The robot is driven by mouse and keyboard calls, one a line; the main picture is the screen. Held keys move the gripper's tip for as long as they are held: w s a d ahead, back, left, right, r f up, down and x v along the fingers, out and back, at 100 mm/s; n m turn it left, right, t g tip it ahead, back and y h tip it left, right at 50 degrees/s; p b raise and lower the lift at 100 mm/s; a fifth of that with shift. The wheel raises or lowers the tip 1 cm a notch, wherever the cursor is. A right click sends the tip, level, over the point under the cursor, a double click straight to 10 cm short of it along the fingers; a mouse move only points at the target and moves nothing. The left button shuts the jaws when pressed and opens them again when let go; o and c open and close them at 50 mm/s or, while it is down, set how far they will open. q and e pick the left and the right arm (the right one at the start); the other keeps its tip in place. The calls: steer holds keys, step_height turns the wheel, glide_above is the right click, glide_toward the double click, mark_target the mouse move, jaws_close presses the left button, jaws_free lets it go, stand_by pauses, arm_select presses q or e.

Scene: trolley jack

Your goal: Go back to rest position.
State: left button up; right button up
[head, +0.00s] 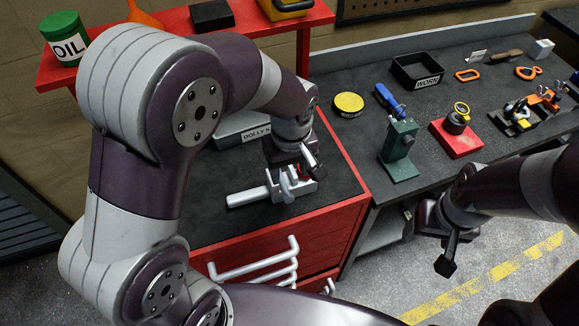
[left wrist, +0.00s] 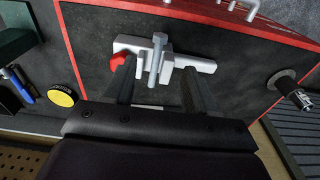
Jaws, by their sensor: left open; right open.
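A small light-grey trolley jack (head: 248,197) with a red part lies on the dark top of the red cabinet (head: 340,185). In the left wrist view the jack (left wrist: 195,63) shows its long bar, an upright post and a red knob (left wrist: 117,61) at its left end. My left gripper (head: 302,165) is just above the jack, with its fingers (left wrist: 157,88) spread apart at either side of the jack's middle. Whether they touch it is unclear. My right gripper (head: 443,243) hangs empty over the floor, in front of the workbench.
A grey box marked "DOLLY K" (head: 235,131) stands behind the jack, partly hidden by my left arm. The workbench at right holds a green tool (head: 400,145), a red block (head: 456,140), a yellow tin (head: 348,104) and a black bin (head: 416,71). An oil can (head: 64,38) stands on the red shelf.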

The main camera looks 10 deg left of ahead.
arm_select(q)
steer(key=s+a+f+m+b, duration=0.2)
steer(key=s+a+f+m, duration=0.1)
steer(key=s+a+m, duration=0.3)
steer(key=shift+s+a+f+m+t, duration=0.15)
steer(key=shift+s+a+m+t, duration=0.25)
steer(key=shift+s+a, duration=0.55)
steer(key=shift+w+d, duration=0.1)
